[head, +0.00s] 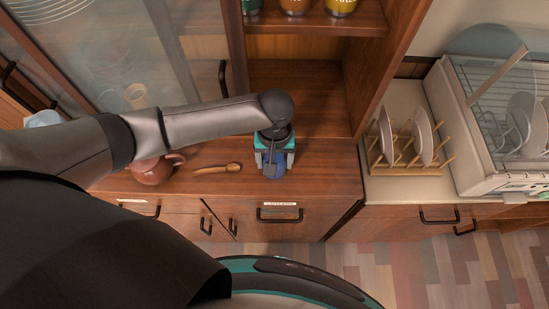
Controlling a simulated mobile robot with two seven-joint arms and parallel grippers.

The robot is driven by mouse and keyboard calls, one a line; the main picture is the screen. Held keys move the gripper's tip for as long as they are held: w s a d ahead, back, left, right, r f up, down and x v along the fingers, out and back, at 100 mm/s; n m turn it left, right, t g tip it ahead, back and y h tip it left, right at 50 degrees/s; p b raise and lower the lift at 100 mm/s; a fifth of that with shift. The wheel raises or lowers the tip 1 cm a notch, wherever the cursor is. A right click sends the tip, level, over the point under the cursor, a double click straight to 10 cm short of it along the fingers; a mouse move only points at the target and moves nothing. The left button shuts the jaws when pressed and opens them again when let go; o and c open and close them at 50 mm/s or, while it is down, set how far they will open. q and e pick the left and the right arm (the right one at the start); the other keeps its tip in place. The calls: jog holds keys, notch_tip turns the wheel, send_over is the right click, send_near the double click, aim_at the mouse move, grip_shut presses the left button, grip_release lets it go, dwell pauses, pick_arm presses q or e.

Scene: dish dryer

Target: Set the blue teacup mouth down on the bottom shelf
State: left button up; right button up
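The blue teacup (274,171) is on or just above the wooden counter near its front edge, mostly hidden under my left gripper. My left gripper (274,162) points down over it, with a finger at each side of the blue cup. I cannot tell from above whether the fingers press on the cup, or which way up the cup is. The open shelf unit (348,100) stands behind the gripper; its lowest bay, at counter level, looks empty. My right gripper is not in view.
A brown teapot (150,171) and a wooden spoon (218,169) lie left of the gripper. Canisters (294,5) stand on the shelf above. A glass-doored cabinet (130,50) is at left. A plate rack (410,168) and white dish dryer (500,180) are at right.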

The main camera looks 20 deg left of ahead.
pick_arm(q)
jog(key=shift+f, duration=0.15)
jog(key=o, duration=1.4)
jog(key=shift+o, duration=0.2)
notch_tip(320, 180, up, 15)
jog(key=p, duration=0.3)
jog(key=shift+s, duration=0.1)
